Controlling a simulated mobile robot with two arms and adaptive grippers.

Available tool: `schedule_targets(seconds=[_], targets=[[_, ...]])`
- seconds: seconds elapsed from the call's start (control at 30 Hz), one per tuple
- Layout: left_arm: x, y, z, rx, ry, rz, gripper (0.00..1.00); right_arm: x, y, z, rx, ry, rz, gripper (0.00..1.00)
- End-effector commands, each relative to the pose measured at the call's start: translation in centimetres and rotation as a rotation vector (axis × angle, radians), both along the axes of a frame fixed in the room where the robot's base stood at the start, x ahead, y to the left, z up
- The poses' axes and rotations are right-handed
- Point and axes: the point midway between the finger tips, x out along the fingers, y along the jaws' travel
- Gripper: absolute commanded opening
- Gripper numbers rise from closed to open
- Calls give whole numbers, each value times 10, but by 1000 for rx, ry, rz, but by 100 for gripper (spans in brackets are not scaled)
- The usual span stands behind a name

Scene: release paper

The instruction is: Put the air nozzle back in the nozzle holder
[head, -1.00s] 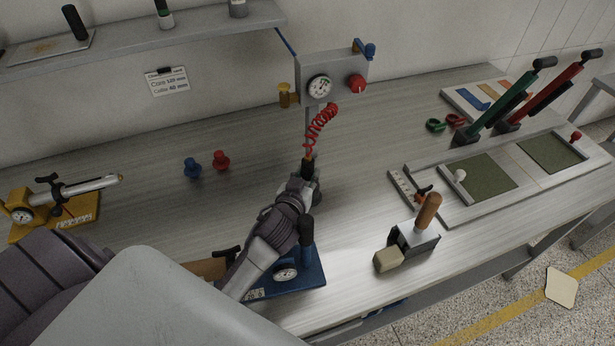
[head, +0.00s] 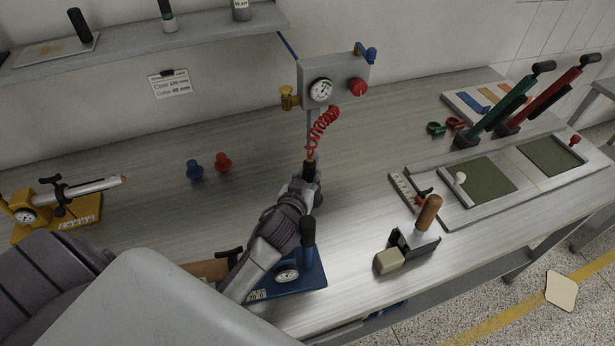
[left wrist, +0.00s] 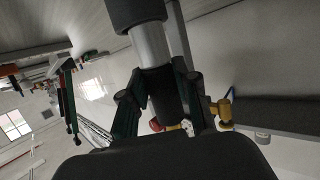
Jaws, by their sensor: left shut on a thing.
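My left gripper (head: 307,184) is shut on the air nozzle (head: 309,170), a dark upright piece at the lower end of a red coiled hose (head: 322,130). In the left wrist view, the gripper (left wrist: 163,100) clasps a black and silver cylinder (left wrist: 152,47), the nozzle's body. The hose rises toward a grey gauge box (head: 335,80) on a post behind the gripper. A brass fitting (head: 288,99) juts from the box's left side; I cannot tell whether it is the nozzle holder. The gripper hides much of the nozzle. My right gripper is out of view.
A blue fixture with a dial (head: 287,273) stands close below my left gripper. A wooden-handled tool (head: 428,214) and a lever press (head: 493,115) are at right.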

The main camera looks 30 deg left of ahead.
Motion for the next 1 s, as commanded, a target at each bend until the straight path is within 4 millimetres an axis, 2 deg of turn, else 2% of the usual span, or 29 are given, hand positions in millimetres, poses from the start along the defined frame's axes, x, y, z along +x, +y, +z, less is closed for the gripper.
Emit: schedule_targets(seconds=[0.03, 0.53, 0.57, 0.7, 0.73, 1.0], targets=[[-4, 1, -14, -6, 30, 6, 0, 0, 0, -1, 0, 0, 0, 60], [-4, 0, -19, -8, 31, 6, 0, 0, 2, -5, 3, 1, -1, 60], [-4, 0, -19, -8, 31, 6, 34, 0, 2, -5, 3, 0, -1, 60], [-3, 0, -18, -7, 29, 4, 57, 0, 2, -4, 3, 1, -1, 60], [-3, 0, -18, -6, 29, 4, 60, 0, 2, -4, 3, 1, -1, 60], [-4, 0, -18, -4, 29, 4, 60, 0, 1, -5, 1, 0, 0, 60]])
